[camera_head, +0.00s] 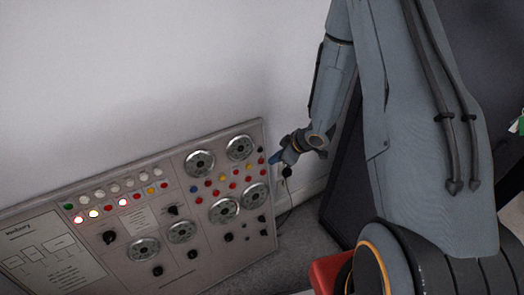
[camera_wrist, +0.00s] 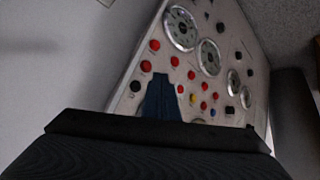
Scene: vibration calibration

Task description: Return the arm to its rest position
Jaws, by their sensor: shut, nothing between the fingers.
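My gripper (camera_head: 275,159) is at the right end of the control panel (camera_head: 150,215), close to its edge, in the head view. Its blue fingertips are shut with nothing between them. In the wrist view the shut fingers (camera_wrist: 161,100) point toward the panel face (camera_wrist: 222,120), in front of red buttons. I cannot tell whether the tips touch the panel. My forearm reaches down to the gripper from the upper right.
The panel carries dials (camera_head: 200,163), knobs and coloured buttons; several lamps (camera_head: 93,214) glow at its left. A white wall (camera_head: 120,80) stands behind it. A black plug (camera_head: 287,171) with a cable hangs beside the panel. A red object (camera_head: 328,272) is at the bottom.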

